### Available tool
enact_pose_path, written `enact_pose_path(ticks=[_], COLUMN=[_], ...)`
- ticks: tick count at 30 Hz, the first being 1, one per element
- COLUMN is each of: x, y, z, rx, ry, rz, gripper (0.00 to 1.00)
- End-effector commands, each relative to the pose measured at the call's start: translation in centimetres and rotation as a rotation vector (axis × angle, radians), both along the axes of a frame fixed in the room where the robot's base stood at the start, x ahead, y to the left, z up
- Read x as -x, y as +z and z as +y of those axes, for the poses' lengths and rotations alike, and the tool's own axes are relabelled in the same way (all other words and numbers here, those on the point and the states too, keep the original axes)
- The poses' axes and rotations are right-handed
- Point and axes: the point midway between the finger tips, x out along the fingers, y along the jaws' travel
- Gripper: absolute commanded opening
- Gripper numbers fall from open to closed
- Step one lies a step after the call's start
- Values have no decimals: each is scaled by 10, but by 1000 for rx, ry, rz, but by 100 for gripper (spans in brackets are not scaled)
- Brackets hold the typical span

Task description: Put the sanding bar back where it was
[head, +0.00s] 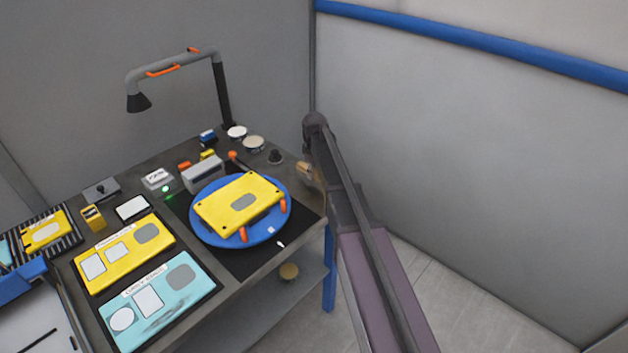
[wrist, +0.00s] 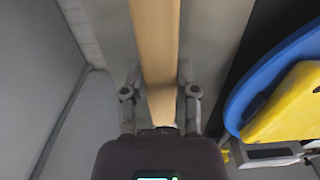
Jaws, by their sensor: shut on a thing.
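The sanding bar (wrist: 155,40) is a long, light wooden bar in the wrist view, running from the top edge down between the fingers. My gripper (wrist: 160,82) is shut on it, one finger on each side. In the head view a small tan part of the bar (head: 307,173) shows by the table's right edge, mostly hidden by my arm. The bar's far end is outside the wrist view. I cannot tell whether it touches the table.
The workbench (head: 262,268) carries a blue round plate (head: 203,228) with a yellow panel (head: 225,205) on it. A lamp (head: 222,90), a grey block (head: 203,172), round tins (head: 253,143) and flat panels (head: 125,255) stand or lie around. The floor at right (head: 440,290) is clear.

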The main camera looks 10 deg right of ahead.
Motion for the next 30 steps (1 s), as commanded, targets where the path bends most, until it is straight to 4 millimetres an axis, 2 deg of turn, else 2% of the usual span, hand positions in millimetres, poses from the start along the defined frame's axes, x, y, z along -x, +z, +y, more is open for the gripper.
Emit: enact_pose_path(ticks=[6,12,30], x=[-1,-1,-1], y=[-22,-34,-39], z=[0,0,1], rx=[0,0,0], ry=[0,1,1], rz=[0,0,0], gripper=[1,1,1])
